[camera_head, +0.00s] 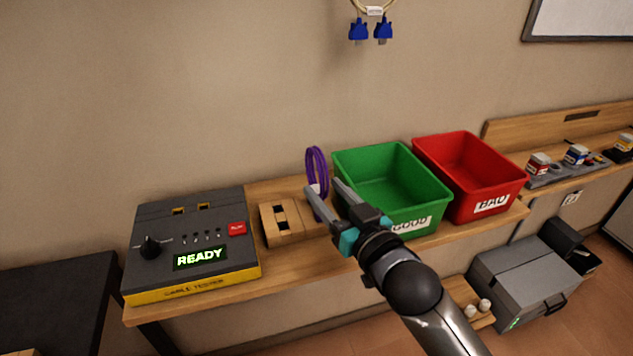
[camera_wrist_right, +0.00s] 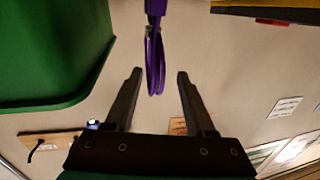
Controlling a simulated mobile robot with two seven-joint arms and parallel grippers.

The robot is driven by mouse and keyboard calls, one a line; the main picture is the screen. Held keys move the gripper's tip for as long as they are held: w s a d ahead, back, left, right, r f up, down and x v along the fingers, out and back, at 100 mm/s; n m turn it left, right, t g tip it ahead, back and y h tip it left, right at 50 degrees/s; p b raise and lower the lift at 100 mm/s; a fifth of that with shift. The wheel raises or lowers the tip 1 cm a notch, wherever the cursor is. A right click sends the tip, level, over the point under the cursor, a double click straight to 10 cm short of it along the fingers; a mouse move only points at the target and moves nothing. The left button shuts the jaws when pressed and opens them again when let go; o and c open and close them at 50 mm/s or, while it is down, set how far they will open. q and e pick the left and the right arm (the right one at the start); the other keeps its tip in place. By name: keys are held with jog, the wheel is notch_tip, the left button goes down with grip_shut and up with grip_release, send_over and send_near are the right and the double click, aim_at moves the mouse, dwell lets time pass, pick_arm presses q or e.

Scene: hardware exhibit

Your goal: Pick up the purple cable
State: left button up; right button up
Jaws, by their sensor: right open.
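The purple cable (camera_head: 317,172) is a coiled loop standing upright between the wooden block and the green bin, with a white tag low on it. My right gripper (camera_head: 327,200) is open, its two fingers reaching toward the cable's lower part. In the right wrist view the cable (camera_wrist_right: 154,62) hangs into the space ahead of and between the two open fingers (camera_wrist_right: 155,78), not clasped. The cable's lower end is partly hidden behind a finger in the head view. My left gripper is not in view.
The green GOOD bin (camera_head: 345,160) stands close right of the cable, with the red BAD bin (camera_head: 474,200) beyond. A wooden block (camera_head: 272,222) and the cable tester (camera_head: 165,232), reading READY, are to the left. A cable with blue plugs (camera_head: 358,30) hangs above.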

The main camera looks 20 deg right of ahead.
aim_at(317, 184)
jog(key=shift+b+x, duration=0.4)
jog(key=shift+x, duration=2.15)
jog(key=shift+d+r, duration=0.1)
jog(key=shift+r, duration=0.1)
jog(key=shift+c, duration=0.4)
grip_shut()
